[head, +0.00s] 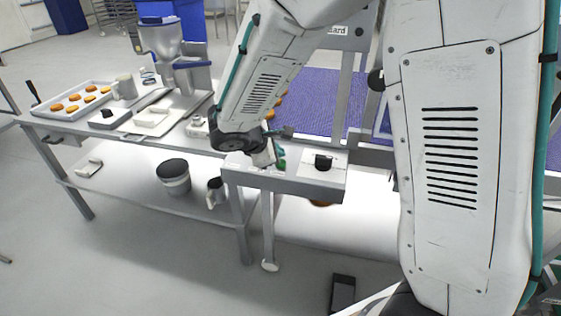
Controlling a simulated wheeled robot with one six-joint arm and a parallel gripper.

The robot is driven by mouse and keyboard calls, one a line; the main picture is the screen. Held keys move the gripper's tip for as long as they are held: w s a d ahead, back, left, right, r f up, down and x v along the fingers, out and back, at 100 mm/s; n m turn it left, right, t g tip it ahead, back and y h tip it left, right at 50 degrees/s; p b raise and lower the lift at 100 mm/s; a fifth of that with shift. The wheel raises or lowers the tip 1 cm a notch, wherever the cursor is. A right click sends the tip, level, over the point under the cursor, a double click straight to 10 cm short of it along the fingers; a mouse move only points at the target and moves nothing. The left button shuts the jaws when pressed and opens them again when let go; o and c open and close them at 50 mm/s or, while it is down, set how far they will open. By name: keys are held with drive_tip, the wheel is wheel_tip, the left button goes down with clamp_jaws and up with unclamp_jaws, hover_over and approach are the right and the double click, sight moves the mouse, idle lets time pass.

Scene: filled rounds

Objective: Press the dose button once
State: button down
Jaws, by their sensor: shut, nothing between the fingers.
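A grey control panel (285,184) with a pale top sits at the front of the machine frame. On it, a black knob-like part (323,162) stands on a light plate at the right. A small green part (280,160) shows near the panel's left end; I cannot tell whether it is the dose button. My gripper (268,157) points down over the panel's left end, close beside the green part. It is shut and empty. My wrist and forearm hide part of this area, and contact cannot be told.
A grey table (110,137) at the left holds a tray of orange-brown rounds (72,97), a mug (125,87) and a hopper machine (178,60). A blue-purple belt (305,100) lies behind the panel. Open floor lies in front.

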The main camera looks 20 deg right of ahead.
drive_tip(key=shift+r, duration=2.5)
drive_tip(key=s, duration=0.1)
drive_tip(key=s+f+m+g, duration=0.1)
drive_tip(key=s, duration=0.1)
drive_tip(key=shift+d+f+m+g, duration=0.15)
drive_tip(key=shift+d+m+g, duration=0.1)
drive_tip(key=shift+m+g, duration=0.05)
drive_tip(key=s+d+r+m+y, duration=0.1)
drive_tip(key=s+r+m+y, duration=0.1)
drive_tip(key=s, duration=0.7)
drive_tip(key=s+d+r+m+g+y, duration=0.1)
drive_tip(key=s+r+m+y, duration=0.2)
drive_tip(key=s+r+m, duration=0.2)
drive_tip(key=s+d+r+m+y, duration=0.1)
drive_tip(key=s+r+m+y, duration=0.2)
drive_tip(key=s, duration=0.9)
drive_tip(key=shift+s+d+r+m+g, duration=0.15)
drive_tip(key=shift+s+d+m+g, duration=0.2)
drive_tip(key=shift+m, duration=1.35)
idle(0.6)
